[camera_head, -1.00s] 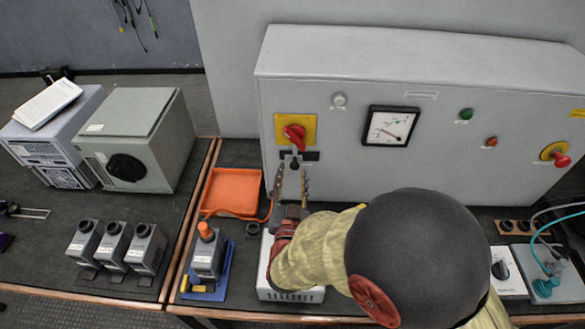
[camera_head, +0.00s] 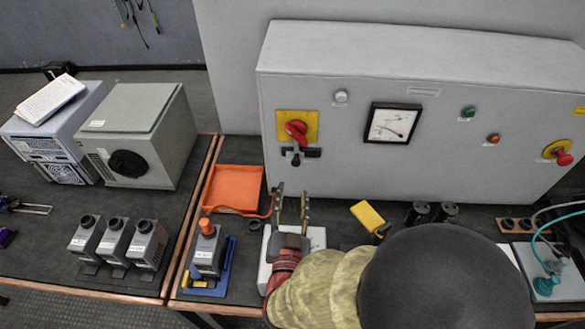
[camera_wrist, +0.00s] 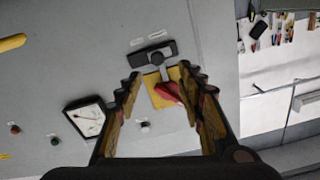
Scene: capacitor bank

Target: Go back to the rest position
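My gripper (camera_head: 291,207) is open and empty in the head view. It is raised over the bench in front of the grey cabinet (camera_head: 370,170), with its fingers pointing toward the cabinet front. The red rotary switch (camera_head: 296,130) on its yellow plate sits above and beyond the fingertips, apart from them. In the wrist view the two fingers of my gripper (camera_wrist: 158,92) are spread. The red switch (camera_wrist: 168,92) and its yellow plate show between them, further off. My arm hides part of the bench at the lower right.
An orange tray (camera_head: 233,188) lies left of my gripper. A grey capacitor with an orange cap (camera_head: 208,250) stands in a blue holder. Several capacitors (camera_head: 114,240) stand on the left bench. A white box (camera_head: 316,238) is under my gripper. A yellow object (camera_head: 367,215) lies to the right.

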